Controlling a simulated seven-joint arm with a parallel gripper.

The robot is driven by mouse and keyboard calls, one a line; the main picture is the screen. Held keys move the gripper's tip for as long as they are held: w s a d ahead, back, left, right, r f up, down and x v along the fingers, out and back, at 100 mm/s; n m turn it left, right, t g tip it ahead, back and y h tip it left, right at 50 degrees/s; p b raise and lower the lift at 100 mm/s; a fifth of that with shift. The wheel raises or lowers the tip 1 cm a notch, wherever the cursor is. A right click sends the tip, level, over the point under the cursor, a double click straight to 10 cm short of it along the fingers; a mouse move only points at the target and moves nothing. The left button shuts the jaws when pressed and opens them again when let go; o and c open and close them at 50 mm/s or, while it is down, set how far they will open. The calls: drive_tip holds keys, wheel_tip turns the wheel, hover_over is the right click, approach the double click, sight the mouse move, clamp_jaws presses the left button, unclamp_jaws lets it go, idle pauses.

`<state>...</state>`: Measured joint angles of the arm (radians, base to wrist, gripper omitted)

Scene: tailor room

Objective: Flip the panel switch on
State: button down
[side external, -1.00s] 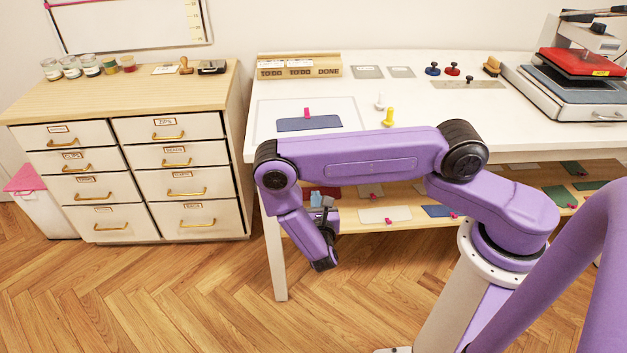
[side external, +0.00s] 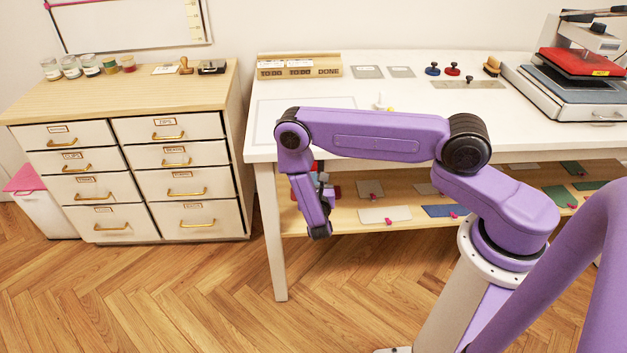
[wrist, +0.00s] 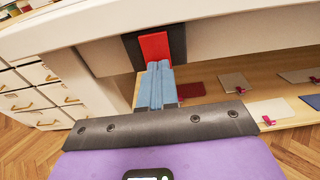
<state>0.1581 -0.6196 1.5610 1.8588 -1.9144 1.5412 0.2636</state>
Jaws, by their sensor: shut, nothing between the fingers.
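A red switch piece (wrist: 154,47) on a dark plate (wrist: 178,40) shows in the wrist view, on the table's white front edge. My gripper (wrist: 158,67) has its blue fingers shut together with nothing between them. The fingertips overlap the lower end of the red piece in this view; I cannot tell whether they touch it. In the side external view my gripper (side external: 315,176) is in front of the table's front edge, near its left leg, and my arm largely hides the switch.
The white table (side external: 440,105) has a lower wooden shelf (side external: 345,228) with several coloured swatches. A drawer cabinet (side external: 165,150) stands to the left. A red-topped press (side external: 580,75) stands at the table's right end. The floor in front is clear.

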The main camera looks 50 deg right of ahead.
drive_tip(key=shift+w+d+f, duration=0.1)
drive_tip(key=shift+d, duration=0.05)
drive_tip(key=f+v, duration=0.3)
drive_tip(key=v, duration=1)
drive_tip(key=shift+s+a, duration=0.4)
drive_tip(key=shift+a, duration=0.05)
drive_tip(key=shift+f, duration=0.1)
